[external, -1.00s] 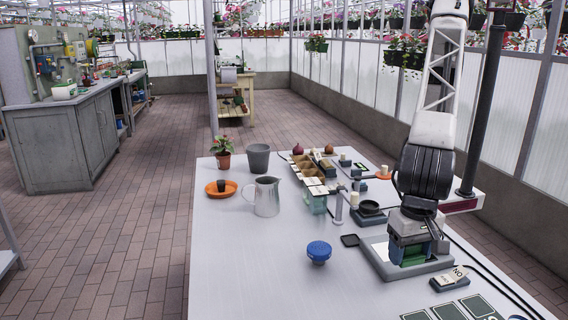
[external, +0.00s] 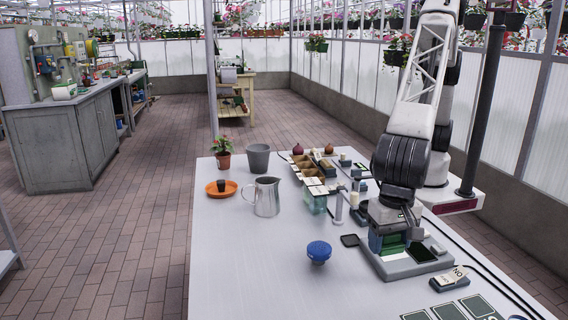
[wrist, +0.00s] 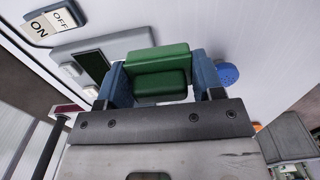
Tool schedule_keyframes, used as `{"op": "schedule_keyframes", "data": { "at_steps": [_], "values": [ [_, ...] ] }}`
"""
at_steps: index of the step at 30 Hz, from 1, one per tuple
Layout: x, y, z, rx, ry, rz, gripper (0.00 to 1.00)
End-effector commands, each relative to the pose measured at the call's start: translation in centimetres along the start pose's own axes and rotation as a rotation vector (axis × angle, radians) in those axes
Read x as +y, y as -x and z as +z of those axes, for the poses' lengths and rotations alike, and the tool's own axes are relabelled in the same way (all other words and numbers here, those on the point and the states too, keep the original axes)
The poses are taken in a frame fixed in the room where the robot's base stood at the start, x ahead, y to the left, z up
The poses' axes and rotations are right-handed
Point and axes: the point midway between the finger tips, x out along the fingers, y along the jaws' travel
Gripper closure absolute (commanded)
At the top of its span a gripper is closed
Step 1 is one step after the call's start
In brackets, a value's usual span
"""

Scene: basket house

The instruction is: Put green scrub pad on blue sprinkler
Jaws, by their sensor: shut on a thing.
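The green scrub pad (wrist: 158,60) is between the blue-padded fingers of my gripper (wrist: 160,84) in the wrist view. My gripper (external: 390,240) is shut on the pad in the external view, where the pad's green shows low between the fingers. It is at the grey device with a dark panel, on the right of the table; whether the pad clears the device is hard to tell. The blue sprinkler (external: 319,251) has a round domed head and stands on the table to the left of my gripper. It also shows in the wrist view (wrist: 228,75), partly hidden behind a finger.
The grey device (external: 428,262) lies under and beside my gripper. A small dark square (external: 350,240) lies between it and the sprinkler. A metal pitcher (external: 267,197) stands farther back. An ON/OFF block (external: 449,279) is at front right. The table left of the sprinkler is clear.

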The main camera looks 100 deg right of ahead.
Motion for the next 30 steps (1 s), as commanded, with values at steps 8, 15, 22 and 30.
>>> {"op": "schedule_keyframes", "data": {
  "at_steps": [8,15,22,30],
  "values": [
    [-5.5,2.1,-5.9,-0.001,-0.005,-0.001,0.62],
    [-9.1,3.8,-10.6,0.0,-0.003,0.0,0.62],
    [-10.6,4.5,-12.8,0.0,-0.001,0.0,0.62],
    [-10.8,4.5,-13.0,0.0,0.0,0.0,0.62]
  ]
}}
